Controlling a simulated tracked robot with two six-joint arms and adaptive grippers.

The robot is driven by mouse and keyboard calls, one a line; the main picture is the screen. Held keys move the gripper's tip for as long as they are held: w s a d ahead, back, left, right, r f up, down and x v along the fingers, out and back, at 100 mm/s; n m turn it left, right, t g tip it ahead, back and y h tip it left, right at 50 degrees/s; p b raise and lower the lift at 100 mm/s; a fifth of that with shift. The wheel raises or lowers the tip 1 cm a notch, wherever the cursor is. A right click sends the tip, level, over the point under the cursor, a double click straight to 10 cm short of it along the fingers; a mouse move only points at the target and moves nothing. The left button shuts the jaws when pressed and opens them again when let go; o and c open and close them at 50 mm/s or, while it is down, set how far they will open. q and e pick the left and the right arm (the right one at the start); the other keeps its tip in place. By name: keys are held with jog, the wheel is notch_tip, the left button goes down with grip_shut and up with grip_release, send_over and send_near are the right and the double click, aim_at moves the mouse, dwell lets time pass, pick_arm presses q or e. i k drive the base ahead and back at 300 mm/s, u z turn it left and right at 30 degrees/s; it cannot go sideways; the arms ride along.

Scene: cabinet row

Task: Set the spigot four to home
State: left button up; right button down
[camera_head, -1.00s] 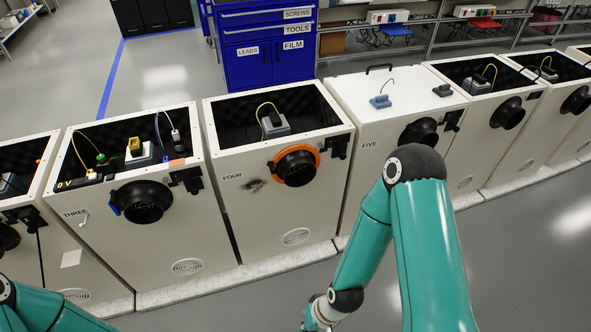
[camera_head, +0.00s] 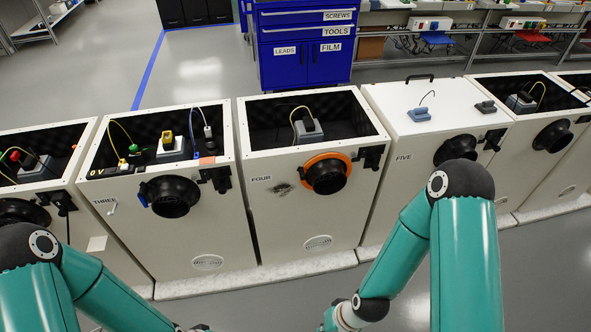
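Cabinet four (camera_head: 311,215) is a white open-topped box marked FOUR, near the middle of the head view. On its front is spigot four (camera_head: 327,175), a round black port with an orange ring around its base. A dark smudge marks the panel to its left. Both of my teal arms reach in from the bottom, and their lower ends run out at the bottom edge. My grippers do not show clearly, and neither arm touches the spigot.
A black latch (camera_head: 371,158) sits right of spigot four. Cabinet three (camera_head: 170,225) stands left, with a blue-tabbed port (camera_head: 172,197). Lidded cabinet five (camera_head: 425,150) stands right. A blue tool chest (camera_head: 304,55) is behind. Grey floor lies in front.

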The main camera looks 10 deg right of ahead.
aim_at(324, 167)
jog(key=i, duration=0.85)
jog(key=z, duration=0.05)
